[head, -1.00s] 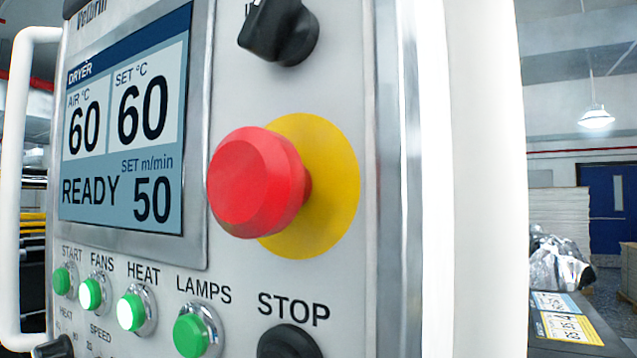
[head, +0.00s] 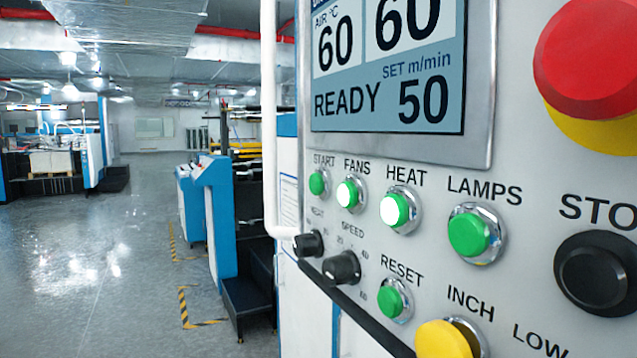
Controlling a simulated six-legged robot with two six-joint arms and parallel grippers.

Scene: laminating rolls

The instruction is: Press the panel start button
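The control panel (head: 520,110) fills the right of the head view, close up and angled. The start button (head: 317,183) is a small green button under the label START, at the left end of the button row below the screen (head: 388,75). It looks unlit. The screen reads READY, with 60, 60 and 50. Right of start are the fans button (head: 349,194) and heat button (head: 396,209), both lit, and the green lamps button (head: 470,234). Neither of my grippers is in view.
A red emergency button (head: 595,50), black stop button (head: 597,272), green reset button (head: 392,300), yellow inch button (head: 446,340) and two black knobs (head: 342,268) crowd the panel. A white handle (head: 269,130) runs along its left edge. Open floor (head: 90,250) lies left.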

